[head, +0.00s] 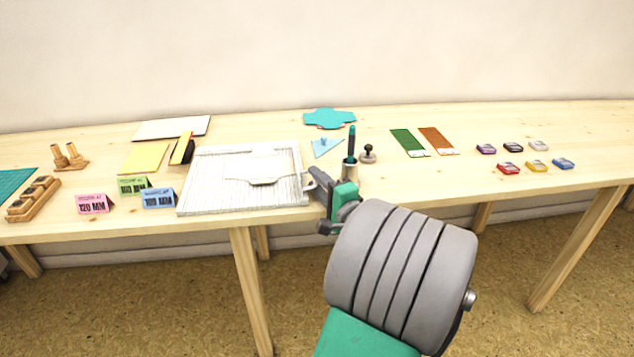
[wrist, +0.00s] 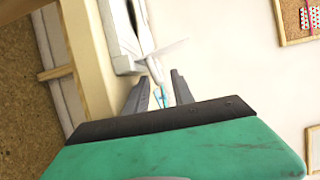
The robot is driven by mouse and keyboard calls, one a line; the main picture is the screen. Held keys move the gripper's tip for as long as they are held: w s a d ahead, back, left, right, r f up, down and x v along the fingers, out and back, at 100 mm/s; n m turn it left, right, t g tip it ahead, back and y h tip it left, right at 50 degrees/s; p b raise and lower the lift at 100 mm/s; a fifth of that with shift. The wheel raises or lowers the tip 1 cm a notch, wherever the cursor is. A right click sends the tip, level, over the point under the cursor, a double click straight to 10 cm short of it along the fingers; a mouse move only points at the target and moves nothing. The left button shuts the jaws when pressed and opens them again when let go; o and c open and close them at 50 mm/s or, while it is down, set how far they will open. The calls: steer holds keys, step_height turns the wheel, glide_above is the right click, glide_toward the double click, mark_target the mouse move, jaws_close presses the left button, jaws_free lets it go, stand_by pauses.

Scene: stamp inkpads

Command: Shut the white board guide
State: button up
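The white board (head: 208,197) lies flat on the table, left of my gripper, with fine lines across its face. A pale, curved, grey-edged piece (head: 268,182) lies across its middle; I cannot tell for certain whether this is the guide or whether it is open. My gripper (head: 318,195) is at the board's right front corner, near the table's front edge. In the wrist view my gripper (wrist: 158,90) has its two fingers apart with nothing clearly held between them. White board parts (wrist: 124,40) show just beyond the fingers; contact cannot be told.
A cup with a teal-handled tool (head: 351,145) and a dark-knobbed stamp (head: 368,154) stand close behind my gripper. Folded number cards (head: 92,203) stand left of the board. Several inkpads (head: 508,168) lie at the right. The table front right of my gripper is clear.

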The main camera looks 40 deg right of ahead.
jaws_close()
stand_by(0.6)
